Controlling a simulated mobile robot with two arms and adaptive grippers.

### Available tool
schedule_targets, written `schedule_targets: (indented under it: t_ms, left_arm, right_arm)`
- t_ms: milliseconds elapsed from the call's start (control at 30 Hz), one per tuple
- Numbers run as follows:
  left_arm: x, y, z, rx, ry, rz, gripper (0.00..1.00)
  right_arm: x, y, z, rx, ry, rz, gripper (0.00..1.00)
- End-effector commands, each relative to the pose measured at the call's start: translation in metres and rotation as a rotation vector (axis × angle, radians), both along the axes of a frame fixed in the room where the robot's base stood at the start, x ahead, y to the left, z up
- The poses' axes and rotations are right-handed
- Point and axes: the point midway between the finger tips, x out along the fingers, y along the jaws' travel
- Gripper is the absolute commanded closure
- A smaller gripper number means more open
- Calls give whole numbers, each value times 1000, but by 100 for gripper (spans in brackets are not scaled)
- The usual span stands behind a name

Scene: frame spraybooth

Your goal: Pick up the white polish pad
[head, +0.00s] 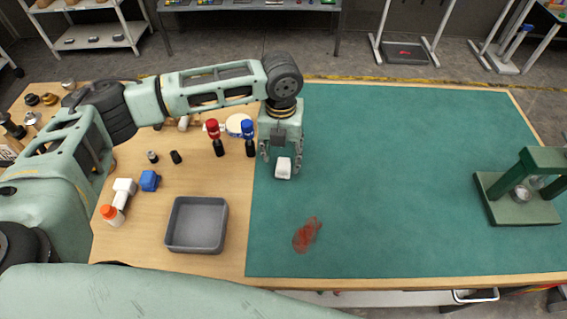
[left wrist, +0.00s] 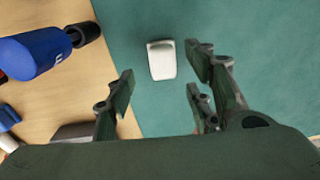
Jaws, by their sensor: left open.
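The white polish pad (head: 283,168) lies on the green mat (head: 400,180) near its left edge. It also shows in the left wrist view (left wrist: 161,60), ahead of the fingers and between their lines. My left gripper (head: 281,160) points down over the pad with its fingers apart and nothing held. In the left wrist view the open left gripper (left wrist: 160,90) has bare fingers on both sides. I cannot tell the exact height of the fingertips over the pad. My right gripper is not in view.
A grey tray (head: 168,247) sits at the front left. A reddish smear (head: 307,235) marks the mat. A green press (head: 530,185) stands far right. The mat's middle is clear.

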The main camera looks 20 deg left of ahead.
Motion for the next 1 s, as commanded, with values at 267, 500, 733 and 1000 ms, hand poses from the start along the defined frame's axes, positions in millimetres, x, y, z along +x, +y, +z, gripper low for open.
schedule_targets:
  t_ms: [267,500,733,1000]
  left_arm:
    - [1,-3,-34,1,1,-1,52]
    - [2,-3,-37,1,0,-1,52]
    - [2,-3,-37,1,0,-1,71]
    - [2,-3,-37,1,0,0,94]
  right_arm:
    - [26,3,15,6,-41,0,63]
    - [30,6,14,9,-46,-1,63]
    - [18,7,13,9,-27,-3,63]
    - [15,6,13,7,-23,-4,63]
